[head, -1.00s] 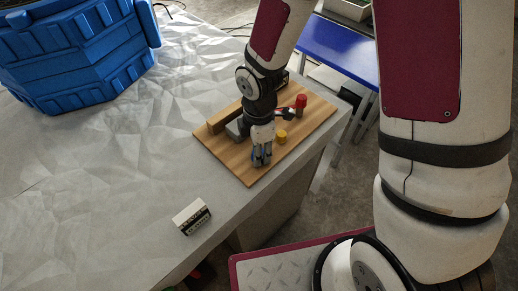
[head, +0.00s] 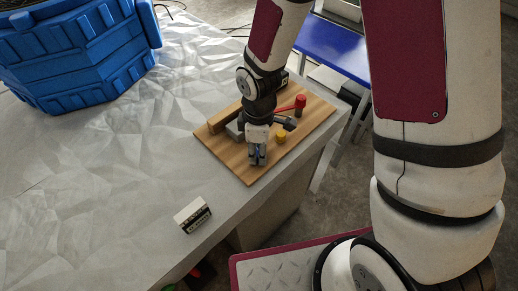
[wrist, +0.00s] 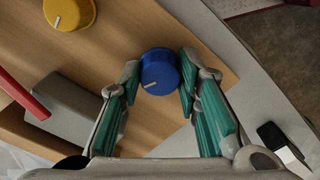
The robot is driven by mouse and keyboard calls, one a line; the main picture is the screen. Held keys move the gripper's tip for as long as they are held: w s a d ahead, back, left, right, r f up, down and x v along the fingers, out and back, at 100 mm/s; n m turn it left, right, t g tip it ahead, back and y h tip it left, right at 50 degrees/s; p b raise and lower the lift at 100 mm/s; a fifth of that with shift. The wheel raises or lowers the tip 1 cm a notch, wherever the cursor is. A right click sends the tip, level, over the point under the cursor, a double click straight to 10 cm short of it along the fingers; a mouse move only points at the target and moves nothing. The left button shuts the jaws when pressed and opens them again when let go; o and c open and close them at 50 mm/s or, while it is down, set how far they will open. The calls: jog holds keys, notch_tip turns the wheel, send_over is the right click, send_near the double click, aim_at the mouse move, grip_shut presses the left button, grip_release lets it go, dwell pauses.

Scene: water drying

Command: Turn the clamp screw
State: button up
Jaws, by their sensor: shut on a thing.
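A round blue knob (wrist: 160,72) with a pale index line stands on the wooden board (wrist: 180,22); it appears to be the clamp screw. My gripper (head: 257,162) points down over the board's near part. In the wrist view, its two teal-padded fingers (wrist: 159,80) are shut on the knob from left and right. The index line points to the lower left. In the head view the fingers largely hide the knob. A yellow knob (wrist: 69,12) with its own index line stands apart at the upper left; it also shows in the head view (head: 280,138).
A small black-and-white box (head: 192,215) and a blue crate (head: 75,60) are on the grey table.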

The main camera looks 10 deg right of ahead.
jog(key=m+p, duration=0.1)
jog(key=m, duration=0.5)
jog(key=m+p, duration=0.2)
jog(key=m, duration=0.4)
jog(key=shift+m, duration=0.3)
dwell(0.4)
jog(key=o, duration=1.1)
jog(key=shift+o, duration=0.2)
notch_tip(320, 180, up, 12)
